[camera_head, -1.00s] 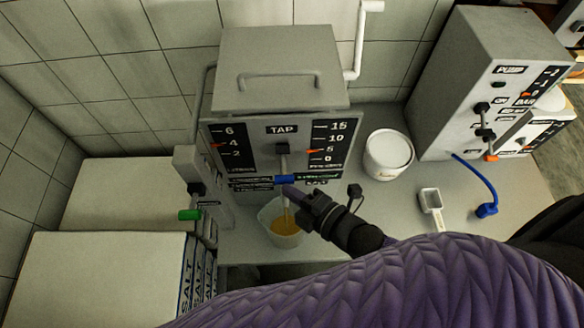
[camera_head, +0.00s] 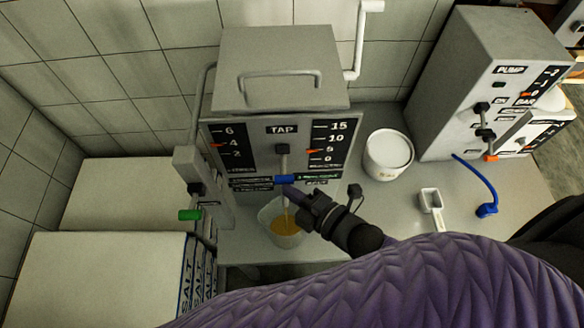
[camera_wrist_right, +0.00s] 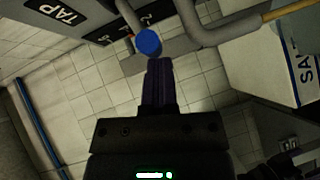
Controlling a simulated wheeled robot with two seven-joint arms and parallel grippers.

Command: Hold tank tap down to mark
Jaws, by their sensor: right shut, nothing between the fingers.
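The grey tank (camera_head: 282,70) stands against the tiled wall, with a TAP label and two dark scales with orange pointers on its front. Its blue tap handle (camera_head: 285,179) is below the label, and shows as a blue knob in the wrist view (camera_wrist_right: 148,42). A yellowish stream falls under the tap into a pale cup (camera_head: 284,236), which holds orange-yellow liquid. My right gripper (camera_head: 292,190) is shut and empty, with its fingertips at the blue handle. In the wrist view the shut fingers (camera_wrist_right: 158,66) end just by the knob; contact is unclear. My left gripper is out of view.
A white lidded tub (camera_head: 388,155), a white scoop (camera_head: 431,205) and a blue hose (camera_head: 482,180) are to the right. The pump box (camera_head: 470,80) stands behind them. A green-ended lever (camera_head: 190,214) and white salt boxes (camera_head: 105,280) are on the left.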

